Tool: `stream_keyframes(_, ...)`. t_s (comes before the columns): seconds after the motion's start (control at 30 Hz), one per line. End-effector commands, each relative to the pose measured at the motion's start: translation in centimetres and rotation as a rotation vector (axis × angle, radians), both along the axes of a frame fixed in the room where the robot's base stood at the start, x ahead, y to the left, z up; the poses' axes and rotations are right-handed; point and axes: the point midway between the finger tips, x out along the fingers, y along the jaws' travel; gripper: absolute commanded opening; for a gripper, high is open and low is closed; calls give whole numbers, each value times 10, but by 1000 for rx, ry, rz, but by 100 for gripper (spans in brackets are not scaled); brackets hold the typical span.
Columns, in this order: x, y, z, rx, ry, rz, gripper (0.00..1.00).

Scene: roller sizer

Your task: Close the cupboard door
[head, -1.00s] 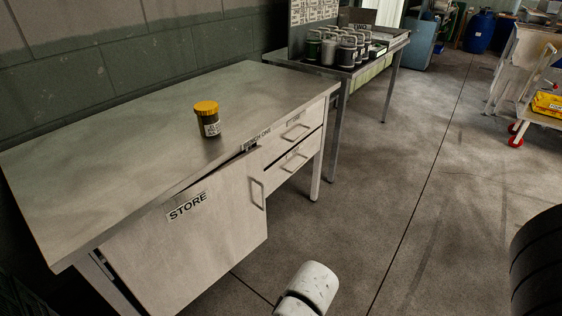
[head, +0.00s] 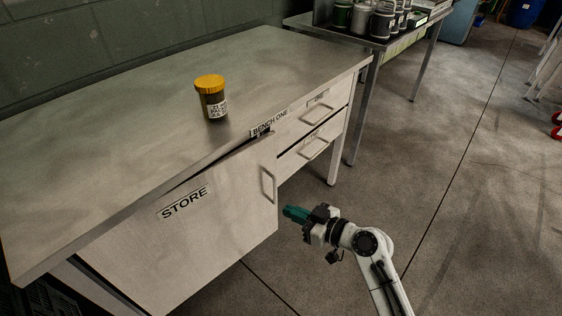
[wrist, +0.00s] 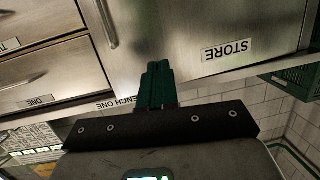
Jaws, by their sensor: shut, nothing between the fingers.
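The cupboard door (head: 215,225) with the STORE label stands slightly ajar on the bench front. A dark gap runs along its top edge and is wider toward the handle side. Its bar handle (head: 268,184) is near the right edge. My gripper (head: 288,212) is shut and empty, with teal fingers, just right of the door's handle edge in the head view. In the wrist view the picture is upside down; the shut fingers (wrist: 157,72) overlap the door (wrist: 190,25). I cannot tell whether they touch it.
A jar with a yellow lid (head: 211,97) stands on the bench top (head: 120,130). Two drawers with handles (head: 314,135) are right of the door. A second table (head: 400,45) holds several cans at the back. The floor (head: 450,200) at the right is clear. A green crate (wrist: 298,76) shows in the wrist view.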

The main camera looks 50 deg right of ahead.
Motion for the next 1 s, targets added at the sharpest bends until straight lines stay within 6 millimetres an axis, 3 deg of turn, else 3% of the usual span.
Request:
stream_keyframes(0.03, 3, -19, 5, -5, -66, -58, 0)
stream_keyframes(0.1, 5, -40, 14, -16, -138, -124, 0)
stream_keyframes(0.23, 6, -60, 23, -27, -205, -193, 0)
stream_keyframes(0.47, 26, -65, 27, -29, -217, -203, 0)
stream_keyframes(1.0, 125, -71, 26, -29, -214, -202, 0)
